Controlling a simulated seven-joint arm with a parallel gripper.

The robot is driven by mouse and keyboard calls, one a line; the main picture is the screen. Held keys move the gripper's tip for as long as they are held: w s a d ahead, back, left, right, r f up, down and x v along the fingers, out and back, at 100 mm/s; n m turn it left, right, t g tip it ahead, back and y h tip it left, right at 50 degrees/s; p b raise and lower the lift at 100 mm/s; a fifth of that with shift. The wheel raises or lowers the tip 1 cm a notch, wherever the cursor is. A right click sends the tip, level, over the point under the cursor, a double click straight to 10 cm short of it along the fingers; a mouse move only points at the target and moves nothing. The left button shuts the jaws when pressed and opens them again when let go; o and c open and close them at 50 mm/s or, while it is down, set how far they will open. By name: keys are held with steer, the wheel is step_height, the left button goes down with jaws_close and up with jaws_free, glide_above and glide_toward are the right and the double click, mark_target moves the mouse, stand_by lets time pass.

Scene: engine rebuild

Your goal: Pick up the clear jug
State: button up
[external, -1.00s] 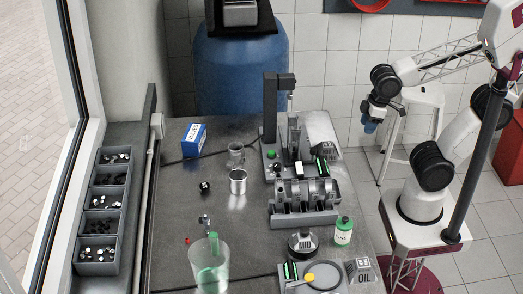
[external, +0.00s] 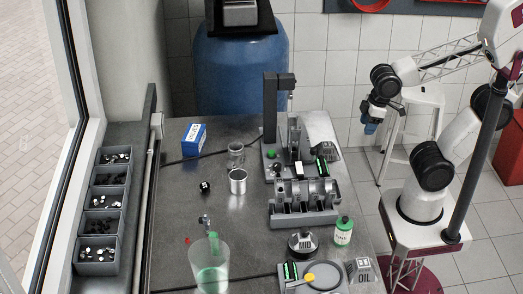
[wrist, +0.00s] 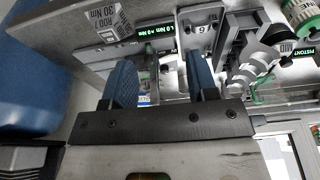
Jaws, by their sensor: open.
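A large clear jug (external: 210,268) stands near the front edge of the bench in the external view, with green in its lower part and a green piece at its far rim. A smaller clear glass vessel (external: 236,156) stands farther back. My gripper (external: 370,128) hangs off the bench's right side, well away from both. In the wrist view my gripper (wrist: 161,75) has its two blue fingers apart with nothing held between them. I cannot make out the large jug in the wrist view.
A metal cup (external: 238,182), a grey engine block (external: 303,203), a green-capped bottle (external: 343,232), a MID-labelled round container (external: 303,243) and a blue box (external: 194,139) stand on the bench (external: 180,215). A small dark piece (external: 205,187) lies left of the cup.

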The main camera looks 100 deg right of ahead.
steer(key=w+a+r+m, duration=0.2)
steer(key=w+a+m, duration=0.15)
steer(key=w, duration=0.65)
steer(key=w+a+r+m+g, duration=0.1)
steer(key=w+a+r+m, duration=0.3)
steer(key=w, duration=0.7)
steer(key=w+a+m, duration=0.3)
steer(key=w+a, duration=0.2)
steer(key=w, duration=0.5)
steer(key=w+a+f+m, duration=0.3)
steer(key=w+a, duration=0.4)
steer(key=w+a+f+m+g, duration=0.1)
steer(key=w+a+f+m, duration=0.2)
steer(key=w+a, duration=0.5)
steer(key=w+a+f+m, duration=0.3)
steer(key=w+a+f, duration=0.2)
steer(key=w+a, duration=0.3)
steer(key=shift+w+f+g, duration=0.2)
steer(key=shift+f+g, duration=0.05)
steer(key=shift+g, duration=0.05)
steer(key=shift+w+a+f, duration=0.1)
steer(key=shift+w+a, duration=0.05)
steer(key=shift+a, duration=0.05)
steer(key=shift+f, duration=0.1)
steer(key=shift+f, duration=1.25)
